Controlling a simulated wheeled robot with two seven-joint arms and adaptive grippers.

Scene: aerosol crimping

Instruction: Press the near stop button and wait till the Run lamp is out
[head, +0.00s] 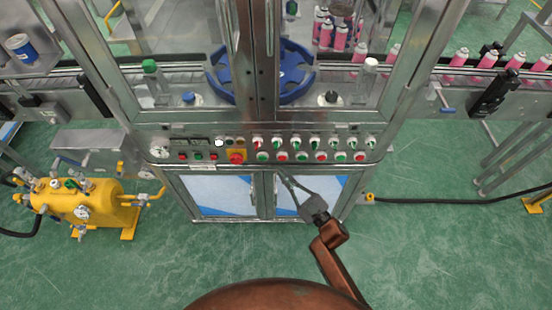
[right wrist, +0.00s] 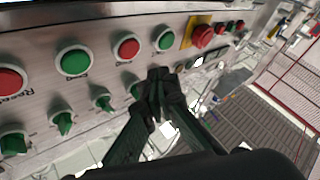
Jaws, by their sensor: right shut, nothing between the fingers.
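The machine's control panel (head: 330,130) carries a row of round red and green buttons under a row of switches. I cannot read which button is the near stop. Red buttons (head: 281,157) alternate with green ones to the right of a red mushroom button on a yellow plate (head: 237,157). A red button (right wrist: 127,46) and the mushroom button (right wrist: 202,36) also show in the right wrist view. A small white lit lamp (head: 219,141) is above; I cannot tell whether it is the Run lamp. My right gripper (head: 282,176) is shut and empty, just in front of the panel's lower edge; its fingertips (right wrist: 160,78) overlap the panel.
Glass doors (head: 340,60) rise above the panel, and cabinet doors (head: 220,192) are below. A yellow tank (head: 85,203) stands at the left. Conveyors with pink cans (head: 487,60) run behind at the right. A black hose (head: 450,200) lies at the right. The green floor in front is clear.

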